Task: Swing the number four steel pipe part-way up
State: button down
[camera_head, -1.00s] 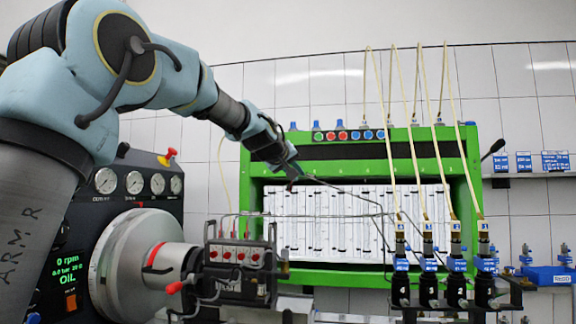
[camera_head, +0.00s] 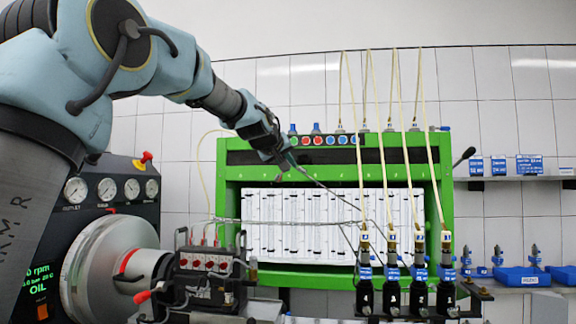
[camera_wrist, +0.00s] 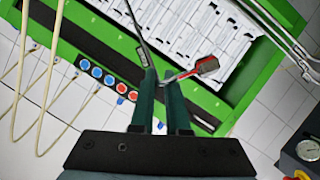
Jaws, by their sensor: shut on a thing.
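My gripper (camera_head: 288,163) is shut on a thin steel pipe (camera_head: 325,187) in front of the upper part of the green bench frame. From the jaws the pipe slopes down to the right, toward the black injectors (camera_head: 393,292). In the wrist view, the fingertips (camera_wrist: 161,80) close around the pipe, and a length of it (camera_wrist: 133,22) runs off the top edge. A red and grey piece (camera_wrist: 207,65) shows beside the fingertips; I cannot tell whether it is joined to the pipe. I cannot read a number on the pipe.
Other steel pipes (camera_head: 300,221) run level across the white measuring panel of the green bench (camera_head: 445,185). Pale hoses (camera_head: 373,130) hang down to the injectors. The pump (camera_head: 205,272) with a red lever stands lower left. A gauge panel (camera_head: 105,190) is at the left.

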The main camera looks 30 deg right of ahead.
jog(key=shift+s+d+f, duration=0.2)
jog(key=shift+f, duration=0.15)
jog(key=c, duration=1)
grip_release()
jog(key=shift+f, duration=0.1)
jog(key=shift+o, duration=0.2)
jog(key=shift+a, duration=0.1)
jog(key=r+b+v, duration=0.1)
jog(key=b+v, duration=0.3)
jog(key=v, duration=0.7)
jog(key=shift+w+b, duration=0.25)
jog(key=shift+b, duration=0.1)
jog(key=shift+f, duration=0.1)
